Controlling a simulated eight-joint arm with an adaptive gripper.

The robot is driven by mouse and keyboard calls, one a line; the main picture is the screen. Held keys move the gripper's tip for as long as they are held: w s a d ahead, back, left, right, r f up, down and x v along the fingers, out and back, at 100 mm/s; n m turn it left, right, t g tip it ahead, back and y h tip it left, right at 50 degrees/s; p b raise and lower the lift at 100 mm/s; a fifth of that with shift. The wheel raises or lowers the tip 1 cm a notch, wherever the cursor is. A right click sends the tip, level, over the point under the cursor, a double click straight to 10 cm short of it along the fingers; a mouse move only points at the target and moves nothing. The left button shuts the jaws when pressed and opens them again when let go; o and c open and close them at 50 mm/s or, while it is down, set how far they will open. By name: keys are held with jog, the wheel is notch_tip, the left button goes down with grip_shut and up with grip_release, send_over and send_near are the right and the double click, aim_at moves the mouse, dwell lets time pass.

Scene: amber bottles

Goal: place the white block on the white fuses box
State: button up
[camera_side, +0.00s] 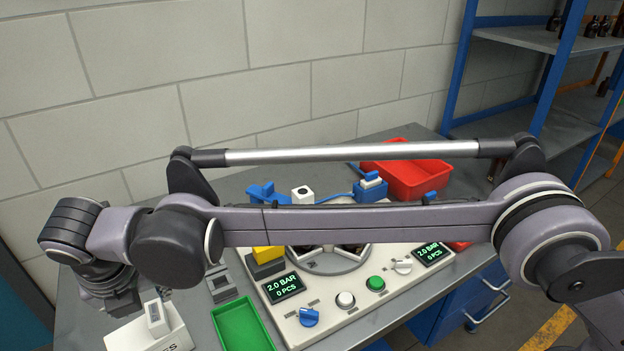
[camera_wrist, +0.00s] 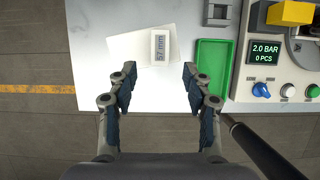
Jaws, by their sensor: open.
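The white fuses box (camera_side: 165,340) stands at the near left of the table, with the letters "ES" showing on its front. It also shows in the wrist view (camera_wrist: 128,48). The small white block (camera_side: 155,315) appears to rest on its top. In the wrist view the block (camera_wrist: 160,46), marked "57 mm", lies near the box's right edge, turned slightly from it. My gripper (camera_wrist: 157,78) is open and empty, its fingers apart and short of the block in the wrist view.
A green tray (camera_wrist: 211,66) lies right of the box. Beyond it is a control panel (camera_wrist: 272,84) with a display, knobs and buttons. A red bin (camera_side: 410,178) stands at the back. The table's edge runs close by my gripper.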

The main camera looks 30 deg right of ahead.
jog(key=w+d+r+m, duration=0.2)
jog(key=d+r+m, duration=0.2)
jog(key=d, duration=0.3)
jog(key=w+d+r+m, duration=0.2)
jog(key=d+r+m, duration=0.2)
jog(key=d, duration=0.4)
jog(key=s+d+r+m, duration=0.2)
jog(key=d+m, duration=0.7)
jog(key=d, duration=0.7)
jog(key=s+d+f+m+t, duration=0.1)
jog(key=s+d+f+m, duration=0.4)
jog(key=s+d+m, duration=0.2)
jog(key=s+d+f+m+t, duration=0.1)
jog(key=s+d+f+m, duration=0.3)
jog(key=s+d+m, duration=0.4)
jog(key=d+m, duration=0.4)
jog(key=d, duration=0.2)
jog(key=shift+f+t, duration=0.35)
jog(key=shift+t, duration=0.05)
